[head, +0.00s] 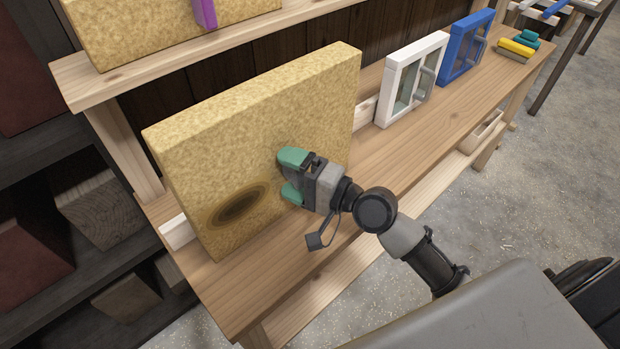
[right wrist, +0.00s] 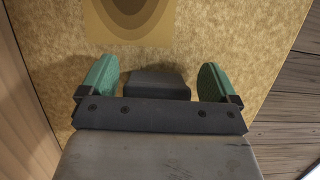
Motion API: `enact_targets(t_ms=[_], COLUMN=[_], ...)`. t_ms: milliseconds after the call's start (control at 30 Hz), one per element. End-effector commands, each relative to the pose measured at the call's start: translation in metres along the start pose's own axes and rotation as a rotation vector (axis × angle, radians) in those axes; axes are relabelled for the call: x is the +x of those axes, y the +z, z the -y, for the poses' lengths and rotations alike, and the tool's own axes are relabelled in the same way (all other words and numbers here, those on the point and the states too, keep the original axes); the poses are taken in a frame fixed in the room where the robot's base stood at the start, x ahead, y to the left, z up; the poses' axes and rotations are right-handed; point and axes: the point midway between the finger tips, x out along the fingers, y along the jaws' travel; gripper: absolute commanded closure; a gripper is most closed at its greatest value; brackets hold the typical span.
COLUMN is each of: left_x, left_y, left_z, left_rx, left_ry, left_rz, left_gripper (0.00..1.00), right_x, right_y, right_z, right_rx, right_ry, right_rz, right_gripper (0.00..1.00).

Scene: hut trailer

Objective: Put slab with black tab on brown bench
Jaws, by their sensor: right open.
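A large speckled tan slab (head: 250,130) stands on edge on a light brown wooden bench (head: 430,140), leaning back a little. It has a dark oval ring mark low on its face. My right gripper (head: 288,175), with green fingers, is open at the slab's face, right of the mark. In the right wrist view the open fingers (right wrist: 160,82) sit either side of a dark block (right wrist: 157,80), which looks like the black tab; I cannot tell whether they touch it. The slab also fills the background there (right wrist: 260,40). My left gripper is not in view.
Another slab with a purple tab (head: 204,12) rests on the upper shelf (head: 190,58). A white framed panel (head: 393,95) and a blue one (head: 457,50) stand farther along the bench. Yellow and teal items (head: 516,47) lie at its far end. Dark shelves with blocks are at left.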

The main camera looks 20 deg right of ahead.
Motion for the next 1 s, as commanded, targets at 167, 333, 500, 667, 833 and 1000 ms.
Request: enact_targets(t_ms=[167,333,500,667,833,1000], left_x=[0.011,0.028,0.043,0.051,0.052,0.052], left_y=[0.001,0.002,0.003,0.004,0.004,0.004], left_z=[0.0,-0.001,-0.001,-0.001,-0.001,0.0], left_rx=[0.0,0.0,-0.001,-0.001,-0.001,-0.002], left_ry=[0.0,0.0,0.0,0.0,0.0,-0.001], left_rz=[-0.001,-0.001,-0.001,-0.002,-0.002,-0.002], left_gripper=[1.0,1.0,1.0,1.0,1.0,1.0], right_x=[-0.027,-0.067,-0.098,-0.114,-0.12,-0.12], right_y=[0.0,0.001,0.001,0.0,0.0,0.0], right_z=[-0.004,-0.006,-0.006,-0.003,0.0,0.001], right_rx=[-0.003,-0.004,-0.001,-0.001,-0.001,-0.001], right_ry=[0.004,0.006,0.004,0.001,-0.001,-0.001], right_rz=[0.0,0.003,0.002,0.0,0.002,0.001], right_gripper=[0.09,0.09,0.09,0.09,0.09,0.09])
